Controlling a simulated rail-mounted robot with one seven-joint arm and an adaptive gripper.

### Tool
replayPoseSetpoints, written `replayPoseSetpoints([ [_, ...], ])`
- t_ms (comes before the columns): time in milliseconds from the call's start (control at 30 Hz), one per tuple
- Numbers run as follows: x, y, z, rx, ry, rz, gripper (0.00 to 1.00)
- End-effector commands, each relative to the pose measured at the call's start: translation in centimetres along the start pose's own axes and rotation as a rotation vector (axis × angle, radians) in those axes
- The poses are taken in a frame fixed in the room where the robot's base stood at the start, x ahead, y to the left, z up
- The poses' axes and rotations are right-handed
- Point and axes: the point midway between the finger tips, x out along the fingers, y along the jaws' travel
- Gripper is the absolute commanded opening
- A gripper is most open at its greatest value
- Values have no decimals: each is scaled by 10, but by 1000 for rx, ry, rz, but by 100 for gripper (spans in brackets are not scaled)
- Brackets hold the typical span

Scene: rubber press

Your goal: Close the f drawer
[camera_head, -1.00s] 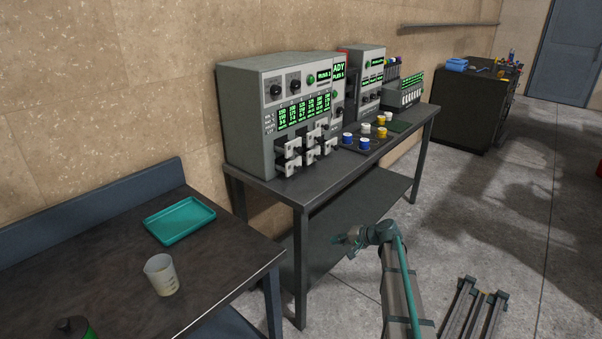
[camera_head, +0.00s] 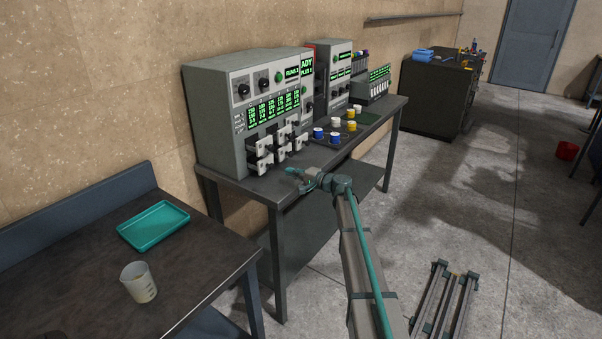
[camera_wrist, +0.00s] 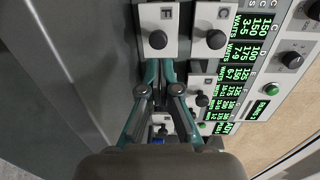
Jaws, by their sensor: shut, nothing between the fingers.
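The F drawer (camera_wrist: 158,31) has a pale front, a black knob and an F label at the top of the wrist view. In the head view the F drawer (camera_head: 261,167) appears to be the lower-left drawer of the grey press cabinet (camera_head: 215,120), and it sticks out from the cabinet face. The C drawer (camera_wrist: 213,31) is beside it in the wrist view, the upper-left one in the head view. My gripper (camera_wrist: 159,66) is shut and empty, its tips just short of the F drawer's edge in the picture. In the head view my gripper (camera_head: 291,173) is in front of the drawers; contact cannot be told.
More drawers (camera_head: 300,142) stick out to the right. Blue, white and yellow cups (camera_head: 334,137) stand farther along the bench (camera_head: 236,184). A teal tray (camera_head: 153,226) and a beaker (camera_head: 139,282) are on the near table. The floor to the right is mostly clear.

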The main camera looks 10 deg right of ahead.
Motion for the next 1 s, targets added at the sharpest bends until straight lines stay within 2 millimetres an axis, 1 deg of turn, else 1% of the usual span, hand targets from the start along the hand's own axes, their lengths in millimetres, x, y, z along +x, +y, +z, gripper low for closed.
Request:
replayPoseSetpoints([
  [33, 12, -3, -2, 0, -1, 0, 0],
  [200, 40, -3, -2, -1, -1, 1, 0],
  [400, 59, -1, -1, 0, -1, 1, 0],
  [533, 63, 0, 0, -1, 0, 1, 0],
  [900, 64, 1, 0, -1, 0, 1, 0],
  [1000, 69, 2, -1, -2, 0, 1, 0],
])
